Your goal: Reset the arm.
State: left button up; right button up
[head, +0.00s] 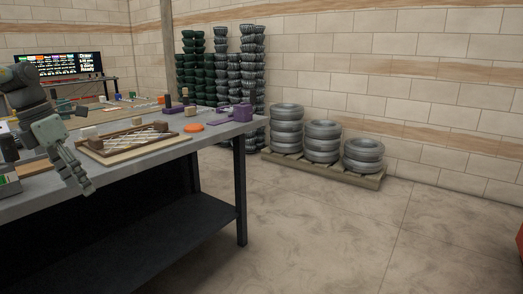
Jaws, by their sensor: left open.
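My left arm comes in from the left edge. Its grey-green gripper (82,186) points down and hangs at the near edge of the workbench, with its fingers open and nothing seen between them. A wooden frame (135,148) with pale crossing strands lies on the bench just right of the gripper, apart from it. The grey workbench (207,138) has a dark lower shelf. My right gripper is not in view.
An orange disc (194,128), a purple block (241,112) and several small blocks lie on the bench's far right part. Stacked tyres (323,141) stand on a pallet by the wall. A screen (57,64) is at the back left.

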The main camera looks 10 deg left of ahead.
pick_arm(q)
jog(key=w+a+f+n+t+h, duration=0.1)
jog(key=a+f+n+t, duration=0.1)
jog(key=f+n+t, duration=0.55)
jog(key=w+a+f+n+t+h, duration=0.1)
jog(key=a+f+n+t, duration=0.3)
jog(key=f, duration=0.6)
jog(key=s+d+f+n+g+y, duration=0.1)
jog(key=s+f+n+y, duration=0.25)
jog(key=f+n, duration=0.5)
jog(key=s+d+f+n+g+y, duration=0.1)
jog(key=s+f+n+y, duration=0.2)
jog(key=s+f+n, duration=0.5)
jog(key=s+d+f+n+g+y, duration=0.1)
jog(key=s+d+f+n+g, duration=0.15)
jog(key=d+f, duration=0.35)
jog(key=s+d+f+n+g+y, duration=0.15)
jog(key=s+d+f+n, duration=0.25)
jog(key=f, duration=0.4)
jog(key=s+d+f+n+g+h, duration=0.1)
jog(key=s+d, duration=0.3)
jog(key=d, duration=0.4)
jog(key=s+d+f+n+g+h, duration=0.2)
jog(key=s+d+f+n+g, duration=0.1)
jog(key=d, duration=0.5)
jog(key=shift+s+f+h, duration=0.3)
jog(key=shift+s+f, duration=0.4)
jog(key=shift+f, duration=0.05)
